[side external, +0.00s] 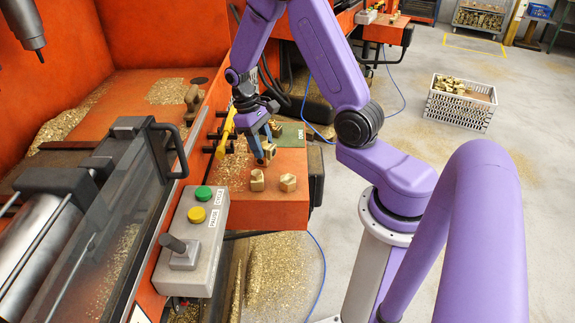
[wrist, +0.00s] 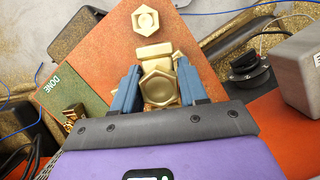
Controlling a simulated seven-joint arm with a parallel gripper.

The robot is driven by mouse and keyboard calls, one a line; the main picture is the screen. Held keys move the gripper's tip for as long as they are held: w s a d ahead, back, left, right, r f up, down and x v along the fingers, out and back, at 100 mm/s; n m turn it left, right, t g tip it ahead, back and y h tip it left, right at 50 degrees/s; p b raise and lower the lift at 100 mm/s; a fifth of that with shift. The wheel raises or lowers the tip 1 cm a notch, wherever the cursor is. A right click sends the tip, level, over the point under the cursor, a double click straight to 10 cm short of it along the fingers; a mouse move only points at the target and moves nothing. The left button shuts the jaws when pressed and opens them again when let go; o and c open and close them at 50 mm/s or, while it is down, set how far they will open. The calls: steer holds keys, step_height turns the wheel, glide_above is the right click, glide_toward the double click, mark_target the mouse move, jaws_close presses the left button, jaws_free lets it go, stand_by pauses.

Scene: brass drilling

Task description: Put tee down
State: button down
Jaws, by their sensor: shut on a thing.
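A brass tee (wrist: 158,88) with a hexagonal end sits between the blue fingers of my gripper (wrist: 158,92) in the wrist view. In the side view, my gripper (side external: 265,152) points down and is shut on the tee (side external: 269,151), just above the orange bench top (side external: 240,203). I cannot tell whether the tee touches the bench. The green area marked DONE (side external: 292,135) lies behind the gripper, and shows at the left in the wrist view (wrist: 62,86).
Two brass fittings stand on the bench near its front edge, one on the left (side external: 257,180) and one on the right (side external: 288,183). More brass (wrist: 73,116) shows by the green area. A button box (side external: 192,240) and a yellow-handled tool (side external: 226,128) stand to the left.

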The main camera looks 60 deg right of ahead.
glide_above(297, 163)
steer(key=w, duration=0.1)
step_height(297, 163, down, 3)
step_height(297, 163, down, 4)
steer(key=shift+r, duration=0.25)
steer(key=shift+f, duration=2.2)
steer(key=shift+a+f, duration=0.1)
steer(key=shift+f, duration=0.05)
steer(key=c, duration=0.6)
jaws_free()
